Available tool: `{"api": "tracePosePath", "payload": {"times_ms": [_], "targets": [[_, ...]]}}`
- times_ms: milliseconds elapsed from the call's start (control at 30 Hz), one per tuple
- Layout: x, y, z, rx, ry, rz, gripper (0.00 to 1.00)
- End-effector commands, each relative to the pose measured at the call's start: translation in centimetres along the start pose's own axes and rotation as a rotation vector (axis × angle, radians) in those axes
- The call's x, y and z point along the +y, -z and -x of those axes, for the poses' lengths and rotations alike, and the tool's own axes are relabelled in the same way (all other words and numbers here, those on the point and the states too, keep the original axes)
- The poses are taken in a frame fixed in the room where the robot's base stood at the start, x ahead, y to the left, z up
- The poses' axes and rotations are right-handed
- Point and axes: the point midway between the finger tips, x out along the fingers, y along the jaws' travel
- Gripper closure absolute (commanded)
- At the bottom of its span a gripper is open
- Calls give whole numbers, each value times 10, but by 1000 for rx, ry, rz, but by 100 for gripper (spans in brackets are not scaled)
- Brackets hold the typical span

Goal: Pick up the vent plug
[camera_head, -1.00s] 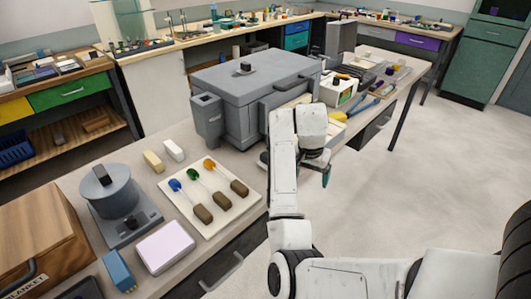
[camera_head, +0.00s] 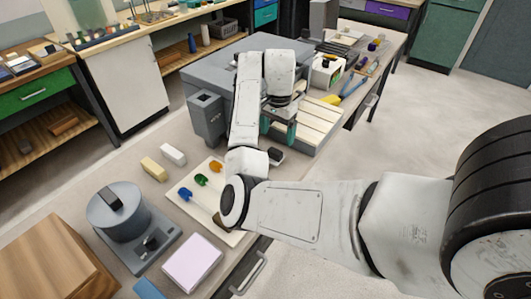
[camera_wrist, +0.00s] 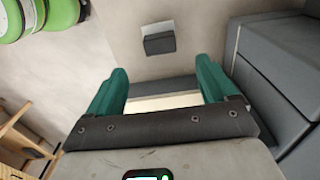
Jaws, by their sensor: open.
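A small dark grey block (camera_head: 276,155) lies on the bench in front of the grey kiln (camera_head: 205,82). In the wrist view the block (camera_wrist: 159,43) shows ahead, between and beyond my fingertips, apart from them. It may be the vent plug, but I cannot be sure. The dark knob seen on the kiln lid earlier is hidden behind my arm now. My gripper (camera_wrist: 160,82) has green fingers spread apart with nothing between them. In the head view my gripper (camera_head: 283,130) is near the kiln's front, by its cream slab (camera_head: 312,124), partly hidden by my arm.
The kiln's grey wall (camera_wrist: 280,65) stands close on the right in the wrist view. A grey round device (camera_head: 118,212) and a lilac block (camera_head: 192,262) stand nearer. Bench around the dark block is bare.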

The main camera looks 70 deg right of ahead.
Motion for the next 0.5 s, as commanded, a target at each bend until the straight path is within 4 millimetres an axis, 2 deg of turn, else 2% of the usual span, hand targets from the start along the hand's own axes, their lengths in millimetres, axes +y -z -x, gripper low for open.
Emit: {"api": "tracePosePath", "payload": {"times_ms": [167, 500], "targets": [[2, 0, -32, 0, -6, 0, 15], [0, -2, -57, -1, -2, 0, 15]]}}
